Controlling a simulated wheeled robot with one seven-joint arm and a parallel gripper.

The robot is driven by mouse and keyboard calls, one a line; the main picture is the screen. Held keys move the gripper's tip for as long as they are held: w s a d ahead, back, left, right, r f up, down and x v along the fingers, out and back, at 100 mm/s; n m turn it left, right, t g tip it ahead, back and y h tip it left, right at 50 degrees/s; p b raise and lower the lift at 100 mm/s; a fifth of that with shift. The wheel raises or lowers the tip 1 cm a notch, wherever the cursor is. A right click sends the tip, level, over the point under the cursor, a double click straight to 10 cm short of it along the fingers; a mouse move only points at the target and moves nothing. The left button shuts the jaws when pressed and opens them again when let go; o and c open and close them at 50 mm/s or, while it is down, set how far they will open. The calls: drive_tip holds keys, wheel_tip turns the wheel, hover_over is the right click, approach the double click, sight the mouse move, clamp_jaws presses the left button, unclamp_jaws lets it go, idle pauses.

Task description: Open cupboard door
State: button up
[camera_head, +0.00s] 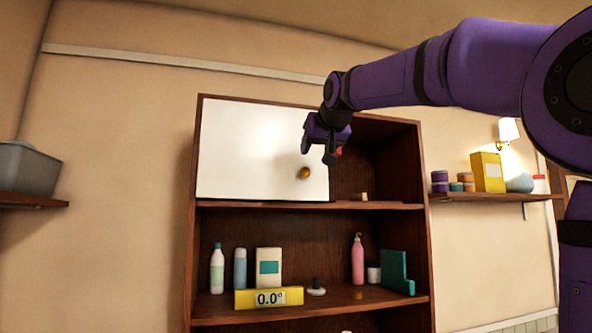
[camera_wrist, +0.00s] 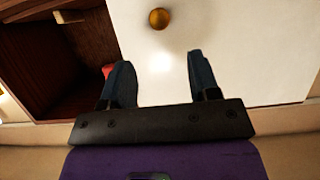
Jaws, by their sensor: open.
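The cupboard door (camera_head: 250,150) is a flat white panel covering the upper left of a dark wooden shelf unit. A round brass knob (camera_head: 304,173) sits near its lower right edge. In the wrist view the white door (camera_wrist: 235,50) fills the right side and the knob (camera_wrist: 159,18) shows at the top, beyond the fingertips. My gripper (camera_head: 320,158) is open and empty, in front of the door's right edge, above and a little right of the knob in the head view. In the wrist view my gripper (camera_wrist: 157,62) has its two fingers apart, with the knob not between them.
The open compartment (camera_head: 385,165) right of the door holds a small wooden block (camera_head: 361,196). Bottles, boxes and a yellow display (camera_head: 268,298) stand on the shelf below. Side shelves hold a grey bin (camera_head: 28,168) at left and a yellow box (camera_head: 488,172) at right.

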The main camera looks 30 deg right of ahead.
sight(306, 170)
drive_tip(key=x, duration=1)
drive_tip(key=shift+f, duration=0.1)
clamp_jaws()
drive_tip(key=shift+s, duration=0.15)
